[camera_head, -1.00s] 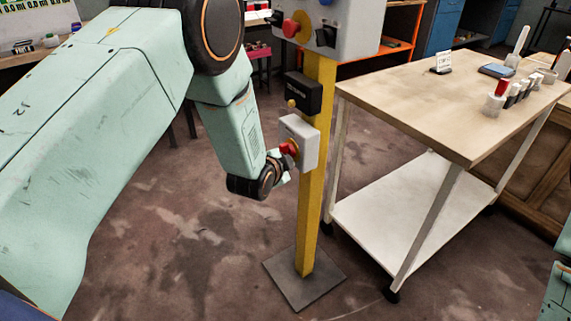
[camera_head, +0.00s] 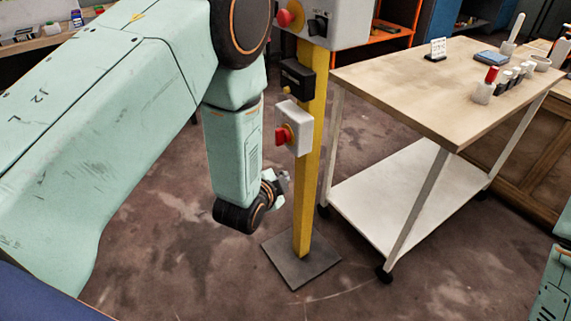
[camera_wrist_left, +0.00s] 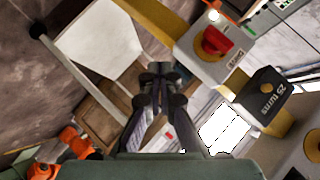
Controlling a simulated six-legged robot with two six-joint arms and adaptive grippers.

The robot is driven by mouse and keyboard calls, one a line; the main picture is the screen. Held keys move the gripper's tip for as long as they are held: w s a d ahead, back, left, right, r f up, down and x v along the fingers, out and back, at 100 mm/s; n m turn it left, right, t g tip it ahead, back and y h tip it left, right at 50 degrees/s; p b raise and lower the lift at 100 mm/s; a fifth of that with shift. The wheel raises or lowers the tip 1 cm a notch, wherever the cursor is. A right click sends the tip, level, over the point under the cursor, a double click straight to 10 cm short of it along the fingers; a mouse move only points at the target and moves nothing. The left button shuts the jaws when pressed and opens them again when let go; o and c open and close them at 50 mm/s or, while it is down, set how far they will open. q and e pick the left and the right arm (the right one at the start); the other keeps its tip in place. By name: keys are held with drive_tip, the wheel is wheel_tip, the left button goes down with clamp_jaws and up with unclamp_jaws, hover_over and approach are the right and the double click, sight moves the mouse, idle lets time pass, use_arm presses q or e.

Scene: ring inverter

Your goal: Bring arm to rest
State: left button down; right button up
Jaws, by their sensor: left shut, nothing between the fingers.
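My left arm comes in from the left in the head view and bends downward. Its gripper (camera_head: 281,181) is small there, beside the yellow post (camera_head: 309,150) and below the grey box with a red knob (camera_head: 285,134). In the left wrist view the gripper's dark fingers (camera_wrist_left: 160,75) are together with nothing between them. The red knob (camera_wrist_left: 215,42) shows to the right of the fingers there, apart from them. My right gripper is not visible; only a piece of mint-coloured arm shows at the head view's right edge.
The post stands on a dark square base plate (camera_head: 300,262). A black box (camera_head: 297,76) and a larger grey control box (camera_head: 340,22) are higher on it. A wheeled wooden-topped table (camera_head: 440,95) with several small items stands to the right. Floor at the lower middle is clear.

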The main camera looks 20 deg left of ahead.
use_arm(q)
drive_tip(key=shift+s, duration=0.55)
drive_tip(key=shift+d, duration=0.1)
drive_tip(key=s+a+f+n+g, duration=0.1)
drive_tip(key=s+f+n+g, duration=0.3)
drive_tip(key=s, duration=0.8)
drive_tip(key=s+a+f+n+g, duration=0.2)
drive_tip(key=s+f+n+g, duration=0.2)
drive_tip(key=s, duration=0.8)
drive_tip(key=s+a+f+n+g, duration=0.1)
drive_tip(key=s+f+n+g, duration=0.3)
drive_tip(key=s, duration=0.8)
drive_tip(key=shift+a+f, duration=0.2)
drive_tip(key=shift+f, duration=0.25)
